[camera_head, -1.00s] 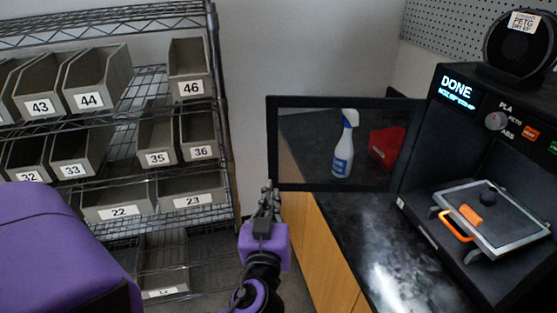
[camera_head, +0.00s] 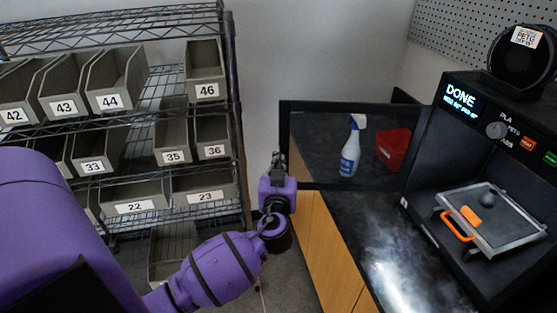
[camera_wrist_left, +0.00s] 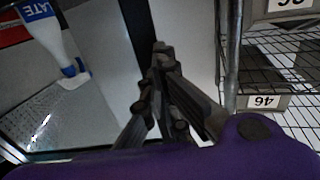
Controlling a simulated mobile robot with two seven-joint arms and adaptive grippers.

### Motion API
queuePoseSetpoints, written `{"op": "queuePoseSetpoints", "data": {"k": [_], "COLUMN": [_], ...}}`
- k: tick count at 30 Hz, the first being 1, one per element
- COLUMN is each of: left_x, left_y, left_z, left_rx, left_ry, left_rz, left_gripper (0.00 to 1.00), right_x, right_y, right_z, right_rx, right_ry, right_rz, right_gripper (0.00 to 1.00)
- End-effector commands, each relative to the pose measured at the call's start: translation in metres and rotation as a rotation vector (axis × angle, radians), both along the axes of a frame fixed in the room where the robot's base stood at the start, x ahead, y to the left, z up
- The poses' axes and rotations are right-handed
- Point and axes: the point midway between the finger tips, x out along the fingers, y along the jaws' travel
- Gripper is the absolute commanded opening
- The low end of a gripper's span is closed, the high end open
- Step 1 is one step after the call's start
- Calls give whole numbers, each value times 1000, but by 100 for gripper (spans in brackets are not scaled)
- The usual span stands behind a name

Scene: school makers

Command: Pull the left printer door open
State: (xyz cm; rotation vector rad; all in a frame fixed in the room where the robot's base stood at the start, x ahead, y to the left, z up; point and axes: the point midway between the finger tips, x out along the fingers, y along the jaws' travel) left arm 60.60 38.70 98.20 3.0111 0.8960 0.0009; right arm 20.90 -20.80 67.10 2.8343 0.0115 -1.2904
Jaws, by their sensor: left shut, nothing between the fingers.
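The printer door (camera_head: 360,105) is a clear panel in a black frame. It stands swung wide open to the left of the black printer (camera_head: 437,140), whose front is uncovered. My left gripper (camera_head: 278,158) is shut and empty, at the door's free left edge. Its fingers point up beside the frame; I cannot tell whether they touch it. In the left wrist view the shut fingers (camera_wrist_left: 160,60) are close to the dark frame bar (camera_wrist_left: 137,30), with the clear panel on the left. My right gripper is not in view.
A spray bottle (camera_head: 350,150) and a red box (camera_head: 393,148) show through the panel. The dark counter (camera_head: 380,240) is clear in front. A wire shelf (camera_head: 235,120) with numbered bins stands left of my gripper. Inside the printer is a bed (camera_head: 500,225) with an orange handle.

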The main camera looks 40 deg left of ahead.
Motion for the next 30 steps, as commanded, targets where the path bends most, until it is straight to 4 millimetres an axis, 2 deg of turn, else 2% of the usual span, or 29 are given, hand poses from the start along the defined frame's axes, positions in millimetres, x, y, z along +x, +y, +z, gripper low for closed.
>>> {"op": "queuePoseSetpoints", "data": {"k": [14,17,24,30], "left_x": [7,20,68,83], "left_y": [5,16,43,51], "left_z": [-2,-7,-7,-2], "left_rx": [1,2,0,0], "left_ry": [3,10,4,1], "left_rz": [-11,-50,-120,-121], "left_gripper": [0,0,0,0], "right_x": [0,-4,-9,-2], "right_y": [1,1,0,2], "right_z": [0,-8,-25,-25], "right_rx": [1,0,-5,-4], "right_ry": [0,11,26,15], "right_rz": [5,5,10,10], "right_gripper": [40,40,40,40]}}
